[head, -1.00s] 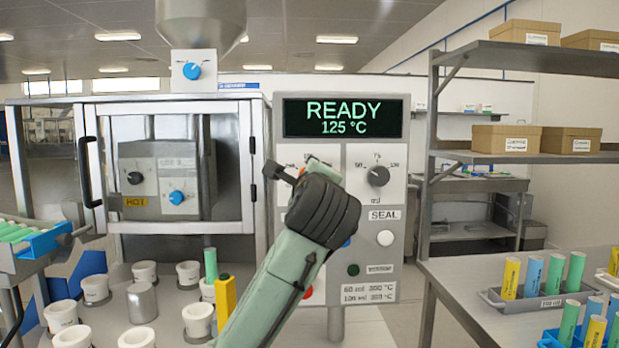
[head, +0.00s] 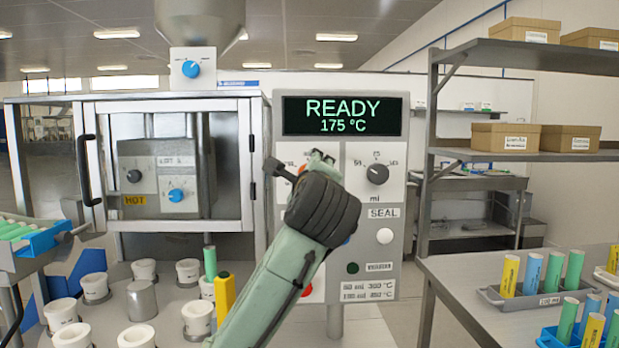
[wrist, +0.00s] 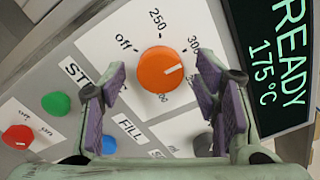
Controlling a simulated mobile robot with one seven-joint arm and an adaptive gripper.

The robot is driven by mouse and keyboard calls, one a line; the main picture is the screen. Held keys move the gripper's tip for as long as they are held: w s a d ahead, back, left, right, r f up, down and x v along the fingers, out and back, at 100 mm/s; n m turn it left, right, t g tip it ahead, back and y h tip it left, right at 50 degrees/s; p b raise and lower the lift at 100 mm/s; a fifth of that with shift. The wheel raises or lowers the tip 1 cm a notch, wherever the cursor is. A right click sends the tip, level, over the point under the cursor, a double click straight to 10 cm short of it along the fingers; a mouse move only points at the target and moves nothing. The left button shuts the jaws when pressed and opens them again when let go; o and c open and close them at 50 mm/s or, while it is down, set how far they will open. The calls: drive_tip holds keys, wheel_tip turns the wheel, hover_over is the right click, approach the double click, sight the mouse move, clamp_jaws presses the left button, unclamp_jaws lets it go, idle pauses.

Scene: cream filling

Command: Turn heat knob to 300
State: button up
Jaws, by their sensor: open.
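The orange heat knob (wrist: 160,72) shows in the wrist view, with labels "off", "250" and "300" around its upper side and a partly legible label below. Its white mark points right and slightly up, close to the "300" side, a little below that label. My gripper (wrist: 165,95) is open, its two purple-padded fingers apart on the left and right of the knob's lower side, not closed on it. The display (head: 343,116) reads READY, 175 °C.
The wrist view also shows a green button (wrist: 56,103), a red knob (wrist: 18,137) and a blue button (wrist: 108,145). A grey dial (head: 377,174) is right of my gripper. White cups (head: 95,287) stand on the left table; a shelf unit (head: 500,158) stands right.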

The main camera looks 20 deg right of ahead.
drive_tip(key=v, duration=1.2)
drive_tip(key=shift+a, duration=0.1)
